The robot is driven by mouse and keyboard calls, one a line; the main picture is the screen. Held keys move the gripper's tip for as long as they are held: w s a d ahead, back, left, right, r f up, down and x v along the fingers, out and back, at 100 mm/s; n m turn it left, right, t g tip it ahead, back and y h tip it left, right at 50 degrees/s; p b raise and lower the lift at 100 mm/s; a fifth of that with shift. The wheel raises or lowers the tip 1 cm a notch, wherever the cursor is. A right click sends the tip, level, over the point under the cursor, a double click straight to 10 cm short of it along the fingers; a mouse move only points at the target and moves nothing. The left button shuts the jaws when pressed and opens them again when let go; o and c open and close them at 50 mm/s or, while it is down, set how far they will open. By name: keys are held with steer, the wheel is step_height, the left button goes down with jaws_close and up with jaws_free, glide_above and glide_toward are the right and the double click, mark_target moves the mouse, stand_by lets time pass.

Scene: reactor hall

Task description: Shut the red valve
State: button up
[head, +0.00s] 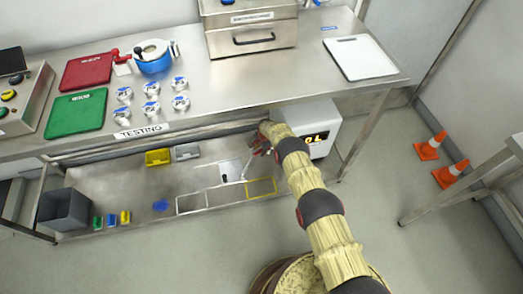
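No red valve can be made out with certainty. My arm reaches up from the bottom right to the table's front edge. My gripper (256,151) is at the arm's far end, below that edge and left of a white box. Dark red bits show there, too small to tell apart. Its fingers are not clear.
The steel table (215,95) carries a red board (86,72), a green board (77,112), several labelled round pieces, a metal case (250,35) and a white tray (360,57). The lower shelf holds small bins. The white box (318,125) and orange cones (430,146) stand right.

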steer(key=shift+w+f, duration=0.1)
steer(key=shift+f, duration=0.05)
steer(key=shift+c, duration=0.5)
jaws_close()
stand_by(0.4)
